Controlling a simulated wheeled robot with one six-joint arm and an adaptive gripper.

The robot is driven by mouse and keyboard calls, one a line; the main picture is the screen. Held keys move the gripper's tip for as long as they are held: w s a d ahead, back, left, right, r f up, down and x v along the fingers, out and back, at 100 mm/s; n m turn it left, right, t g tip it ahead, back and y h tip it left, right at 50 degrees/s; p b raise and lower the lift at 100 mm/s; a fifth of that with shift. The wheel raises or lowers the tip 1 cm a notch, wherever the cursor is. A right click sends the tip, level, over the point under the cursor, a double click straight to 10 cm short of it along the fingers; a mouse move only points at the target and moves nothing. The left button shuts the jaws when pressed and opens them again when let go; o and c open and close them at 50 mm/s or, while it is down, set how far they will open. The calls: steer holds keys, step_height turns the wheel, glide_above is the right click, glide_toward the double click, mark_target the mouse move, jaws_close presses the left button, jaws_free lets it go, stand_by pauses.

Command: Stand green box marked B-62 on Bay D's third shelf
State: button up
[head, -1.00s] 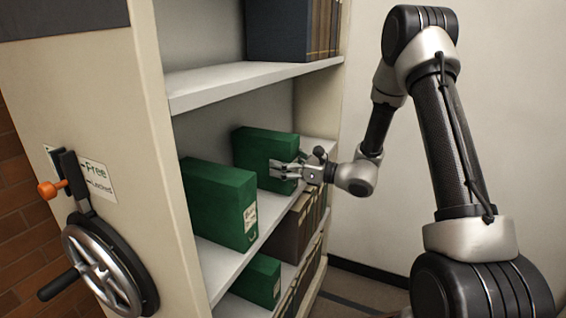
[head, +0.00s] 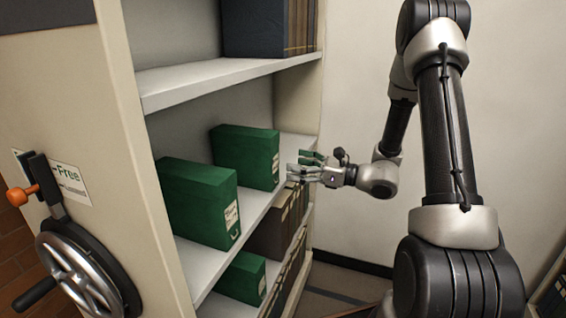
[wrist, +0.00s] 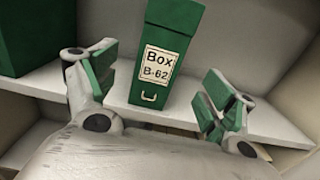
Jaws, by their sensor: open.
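The green box marked B-62 (wrist: 165,55) stands upright on a shelf, its label and small pull facing me in the wrist view. In the head view it is the farther green box (head: 245,157) on the middle visible shelf (head: 262,203). My gripper (head: 305,167) is open and empty, just to the right of the box and in front of its labelled face, apart from it. In the wrist view my two green-padded fingers (wrist: 155,88) are spread, with the box between and beyond them.
Another green box (head: 200,203) stands nearer on the same shelf. A smaller green box (head: 242,277) and brown volumes (head: 275,228) fill the shelf below. Dark volumes (head: 262,28) stand above. A handwheel (head: 80,275) juts from the end panel. The floor right of the shelves looks clear.

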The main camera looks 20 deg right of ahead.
steer(key=s+a+r+n+g+h, duration=0.1)
steer(key=s+a+r+n+g, duration=0.15)
steer(key=s+n+g, duration=0.55)
steer(key=s+a+r+n+g+h, duration=0.25)
steer(key=s+n, duration=0.25)
steer(key=s, duration=0.6)
steer(key=s+d+r+n+h, duration=0.2)
steer(key=s+d+n+h, duration=0.45)
steer(key=s+d, duration=0.2)
steer(key=d+r+n+t+h, duration=0.4)
steer(key=d+r+n, duration=0.1)
steer(key=d, duration=0.4)
steer(key=shift+s+r+n+h, duration=0.2)
steer(key=shift+s+n+h, duration=0.15)
steer(key=shift+s+h, duration=0.1)
